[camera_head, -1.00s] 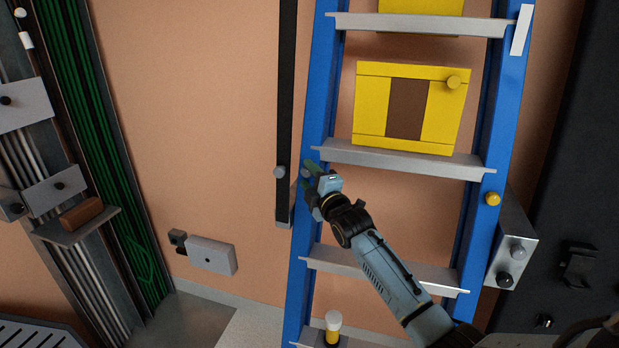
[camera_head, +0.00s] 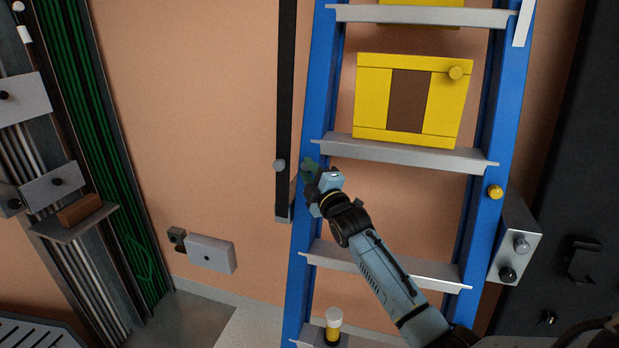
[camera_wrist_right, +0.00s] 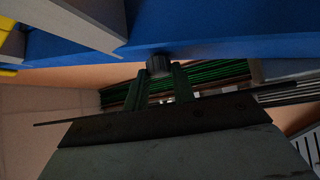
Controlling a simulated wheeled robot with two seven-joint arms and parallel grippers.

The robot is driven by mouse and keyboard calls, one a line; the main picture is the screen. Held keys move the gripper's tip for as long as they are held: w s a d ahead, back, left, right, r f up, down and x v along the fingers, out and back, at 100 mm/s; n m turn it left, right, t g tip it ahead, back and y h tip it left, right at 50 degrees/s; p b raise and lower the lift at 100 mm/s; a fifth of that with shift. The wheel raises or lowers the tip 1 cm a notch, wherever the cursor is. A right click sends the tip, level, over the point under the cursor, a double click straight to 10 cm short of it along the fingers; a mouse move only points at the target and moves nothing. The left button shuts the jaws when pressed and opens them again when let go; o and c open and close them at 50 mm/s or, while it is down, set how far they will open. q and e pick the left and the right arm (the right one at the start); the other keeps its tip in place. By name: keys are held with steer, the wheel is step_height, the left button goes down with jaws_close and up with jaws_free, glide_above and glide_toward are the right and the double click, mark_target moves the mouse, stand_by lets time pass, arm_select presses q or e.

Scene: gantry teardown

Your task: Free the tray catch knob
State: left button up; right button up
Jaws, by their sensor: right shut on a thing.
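My right gripper (camera_head: 311,172) is at the left blue rail (camera_head: 319,88), just below the level of the middle rung. In the right wrist view its two green fingers (camera_wrist_right: 161,82) are shut on a small dark round knob (camera_wrist_right: 159,63) that sits against the blue rail (camera_wrist_right: 205,40). In the head view the fingers hide that knob. I cannot tell from the frames whether it is the tray catch knob. My left gripper is not in view.
A yellow panel (camera_head: 374,92) with a yellow knob is above the middle rung (camera_head: 405,153). A grey box (camera_head: 515,238) is at the right rail.

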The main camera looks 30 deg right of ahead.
steer(key=m+t+h+b, duration=0.1)
steer(key=m+h+b, duration=0.1)
steer(key=m+b, duration=0.1)
steer(key=f+m+t+h+b, duration=0.1)
steer(key=m+h+b, duration=0.1)
steer(key=b, duration=0.3)
steer(key=m+t+h+b, duration=0.1)
steer(key=m+h+b, duration=0.1)
steer(key=m+b, duration=0.2)
steer(key=shift+w+a+f+t, duration=0.2)
steer(key=shift+w+f+t, duration=0.05)
steer(key=shift+t, duration=0.05)
steer(key=shift+r+m+h+b, duration=0.1)
steer(key=shift+m+h+b, duration=0.55)
steer(key=shift+m+h, duration=0.35)
steer(key=shift+m+b, duration=0.3)
steer(key=shift+m, duration=0.2)
steer(key=shift+r+m+h+b, duration=0.1)
steer(key=shift+m+h+b, duration=0.3)
steer(key=shift+m+h, duration=0.35)
steer(key=o, duration=1)
